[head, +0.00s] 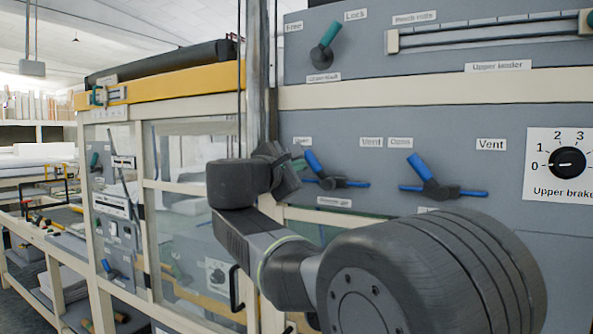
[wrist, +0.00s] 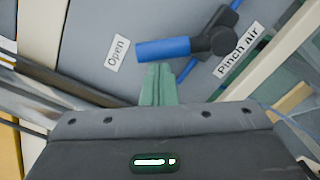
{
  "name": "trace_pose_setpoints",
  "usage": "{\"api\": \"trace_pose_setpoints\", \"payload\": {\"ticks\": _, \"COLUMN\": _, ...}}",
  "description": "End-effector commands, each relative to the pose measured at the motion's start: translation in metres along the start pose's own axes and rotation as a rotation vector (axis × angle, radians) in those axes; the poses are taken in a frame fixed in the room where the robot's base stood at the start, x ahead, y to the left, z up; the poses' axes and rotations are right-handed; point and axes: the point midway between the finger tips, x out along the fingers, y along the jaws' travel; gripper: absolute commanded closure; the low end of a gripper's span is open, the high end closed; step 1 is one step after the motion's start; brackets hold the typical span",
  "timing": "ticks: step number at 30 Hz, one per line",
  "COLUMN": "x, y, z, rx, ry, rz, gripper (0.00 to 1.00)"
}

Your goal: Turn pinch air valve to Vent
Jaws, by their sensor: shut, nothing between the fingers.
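The pinch air valve is on the grey panel, with a blue lever (head: 313,161) on a dark hub (head: 330,182). The lever leans up and left from the hub, toward the Open side. In the wrist view the blue lever (wrist: 163,49) lies near the Open label (wrist: 117,53), and the Pinch air label (wrist: 239,49) is beyond the hub. My gripper (wrist: 158,68) is shut and empty, its green fingertips right beside the lever's edge. I cannot tell whether they touch it. In the head view my gripper (head: 298,160) is left of the lever, partly hidden by my wrist.
A Vent label (head: 371,142) is up and right of the valve. A second blue-handled valve (head: 424,172) sits to the right, then the upper brake dial (head: 566,162). A green-handled lever (head: 326,45) is above. A metal post (head: 257,75) stands close left of the valve.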

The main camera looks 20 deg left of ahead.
Motion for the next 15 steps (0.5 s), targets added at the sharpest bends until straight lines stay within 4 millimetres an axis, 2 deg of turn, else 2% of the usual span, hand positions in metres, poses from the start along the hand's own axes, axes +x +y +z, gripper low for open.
{"api": "trace_pose_setpoints", "payload": {"ticks": 8, "x": 0.0, "y": 0.001, "z": 0.006, "rx": 0.082, "ry": -0.003, "rz": -0.002, "gripper": 1.0}}
{"api": "trace_pose_setpoints", "payload": {"ticks": 15, "x": 0.001, "y": 0.002, "z": 0.018, "rx": 0.258, "ry": -0.003, "rz": -0.01, "gripper": 1.0}}
